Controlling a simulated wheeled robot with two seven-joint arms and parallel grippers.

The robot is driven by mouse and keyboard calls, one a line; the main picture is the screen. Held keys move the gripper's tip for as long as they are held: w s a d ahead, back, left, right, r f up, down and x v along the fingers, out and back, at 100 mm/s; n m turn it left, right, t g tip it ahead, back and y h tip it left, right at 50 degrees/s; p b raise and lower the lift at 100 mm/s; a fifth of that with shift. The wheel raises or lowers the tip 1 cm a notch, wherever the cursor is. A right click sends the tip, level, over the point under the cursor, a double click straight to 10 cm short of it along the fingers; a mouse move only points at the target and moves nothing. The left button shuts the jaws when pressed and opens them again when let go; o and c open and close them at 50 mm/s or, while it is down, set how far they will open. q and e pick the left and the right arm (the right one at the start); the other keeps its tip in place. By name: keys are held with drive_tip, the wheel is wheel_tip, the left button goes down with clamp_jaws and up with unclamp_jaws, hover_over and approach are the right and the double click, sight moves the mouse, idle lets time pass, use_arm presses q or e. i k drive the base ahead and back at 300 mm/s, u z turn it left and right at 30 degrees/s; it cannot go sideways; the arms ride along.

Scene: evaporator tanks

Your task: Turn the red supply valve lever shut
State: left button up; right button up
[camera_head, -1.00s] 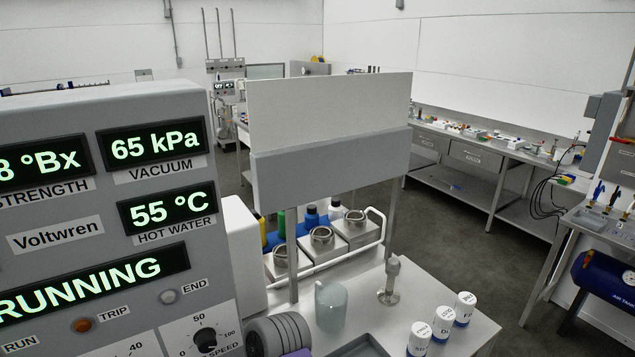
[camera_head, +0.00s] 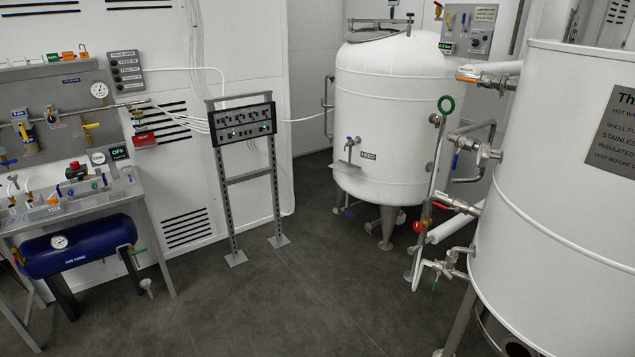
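A small red lever (camera_head: 441,206) sits on a pipe fitting at the left side of the large white tank (camera_head: 545,215) on the right. A red round handle (camera_head: 418,227) is just below and left of it on the upright pipe. Neither of my grippers is in view.
A white tank (camera_head: 385,115) labelled FEED stands behind the pipes. A rack panel (camera_head: 242,122) on two posts stands at centre. A bench with a blue air tank (camera_head: 78,245) is at left. The grey floor (camera_head: 300,290) in front is clear.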

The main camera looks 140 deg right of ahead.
sight(455, 209)
drive_tip(key=u, duration=0.3)
drive_tip(key=k, duration=0.75)
drive_tip(key=z, duration=5.9)
drive_tip(key=k, duration=1)
drive_tip(key=u, duration=0.85)
drive_tip(key=i, duration=3.25)
